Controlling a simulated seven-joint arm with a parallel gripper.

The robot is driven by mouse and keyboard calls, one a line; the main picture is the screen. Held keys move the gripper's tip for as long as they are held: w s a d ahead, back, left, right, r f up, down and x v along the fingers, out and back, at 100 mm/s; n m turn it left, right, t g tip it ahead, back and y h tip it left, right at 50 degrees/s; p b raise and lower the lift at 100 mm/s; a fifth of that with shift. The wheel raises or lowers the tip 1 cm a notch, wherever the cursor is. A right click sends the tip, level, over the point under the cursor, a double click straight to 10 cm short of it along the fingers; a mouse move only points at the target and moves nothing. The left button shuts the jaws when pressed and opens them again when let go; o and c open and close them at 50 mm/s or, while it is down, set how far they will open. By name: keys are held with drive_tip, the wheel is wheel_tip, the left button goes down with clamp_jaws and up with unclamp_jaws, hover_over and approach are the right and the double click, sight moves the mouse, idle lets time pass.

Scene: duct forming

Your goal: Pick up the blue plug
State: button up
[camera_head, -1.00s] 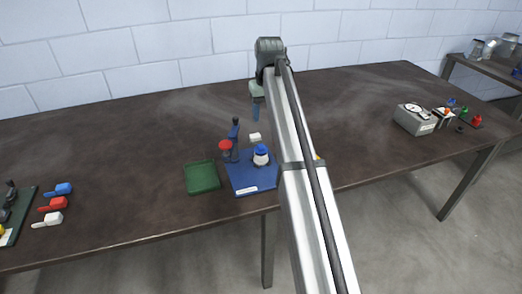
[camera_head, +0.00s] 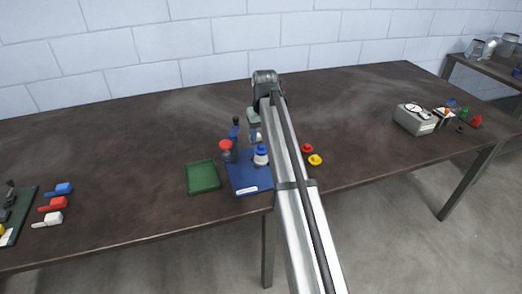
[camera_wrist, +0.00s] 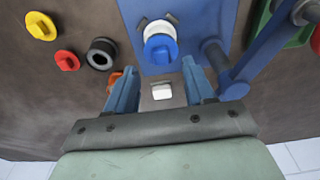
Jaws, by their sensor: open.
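The blue plug (camera_head: 261,149) sits on top of a white cylindrical fitting on the blue fixture plate (camera_head: 256,184). In the wrist view the blue plug (camera_wrist: 160,49) is at top centre, with the white fitting behind it. My gripper (camera_wrist: 159,66) is open, its two blue fingers apart and pointing toward the plug. The plug appears just beyond the fingertips, with nothing held. In the head view my gripper (camera_head: 257,140) is just behind the plug, its fingers partly hidden by the fixture.
A blue lever post (camera_head: 235,132) and red knob (camera_head: 226,147) stand beside the plug. A small white block (camera_wrist: 162,91) shows between the fingers. Red (camera_head: 307,148) and yellow (camera_head: 315,160) plugs lie to the right. A green tray (camera_head: 203,177) is empty at left.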

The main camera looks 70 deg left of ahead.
sight(261, 145)
drive_tip(key=f, duration=0.4)
drive_tip(key=shift+s+a, duration=0.1)
drive_tip(key=shift+a, duration=0.15)
drive_tip(key=shift+c, duration=0.4)
clamp_jaws()
